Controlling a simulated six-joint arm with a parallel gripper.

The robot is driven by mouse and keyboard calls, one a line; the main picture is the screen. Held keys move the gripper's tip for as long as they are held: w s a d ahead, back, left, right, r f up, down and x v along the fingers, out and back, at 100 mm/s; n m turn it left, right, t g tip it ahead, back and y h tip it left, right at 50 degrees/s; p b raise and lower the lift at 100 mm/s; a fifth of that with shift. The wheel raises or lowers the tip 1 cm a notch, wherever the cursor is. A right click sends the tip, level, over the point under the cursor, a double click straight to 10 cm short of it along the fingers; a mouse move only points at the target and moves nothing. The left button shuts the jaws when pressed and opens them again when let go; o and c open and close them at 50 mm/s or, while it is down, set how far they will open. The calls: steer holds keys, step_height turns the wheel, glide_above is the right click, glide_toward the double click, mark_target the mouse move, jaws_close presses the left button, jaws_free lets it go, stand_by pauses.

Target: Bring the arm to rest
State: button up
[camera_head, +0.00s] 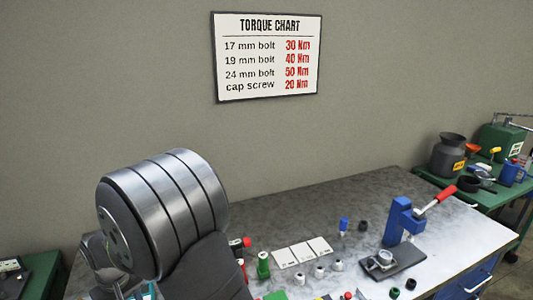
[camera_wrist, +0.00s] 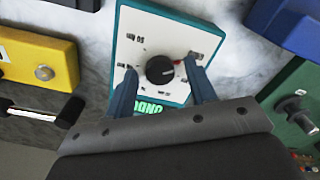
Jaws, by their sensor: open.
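My gripper (camera_wrist: 160,68) shows in the wrist view with its two blue fingers apart and nothing between them that it visibly grips. The fingers lie over a teal-edged box (camera_wrist: 133,40) with a white face. Its black knob (camera_wrist: 159,69) with a red mark appears between the fingertips. A lit green display (camera_wrist: 140,111) is partly hidden behind my gripper's body. I cannot tell whether the fingers touch the box. In the head view my own arm link fills the lower left, and my gripper is not seen there.
A yellow box (camera_wrist: 42,57) and a green box (camera_wrist: 295,105) flank the teal one. A green cart (camera_head: 450,180) stands at the right. The bench's back strip is clear.

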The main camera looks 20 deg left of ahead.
steer(key=shift+m, duration=0.9)
steer(key=shift+o, duration=0.4)
steer(key=o, duration=1)
steer(key=s+d+r+n, duration=0.3)
steer(key=d+r+n, duration=0.1)
steer(key=r, duration=0.8)
steer(key=s+d+r+n, duration=0.4)
steer(key=r+n, duration=0.1)
steer(key=r, duration=0.7)
steer(key=s+d+r+n, duration=0.3)
steer(key=d+r+n, duration=0.1)
steer(key=r, duration=0.8)
step_height(320, 180, down, 10)
steer(key=shift+a, duration=0.2)
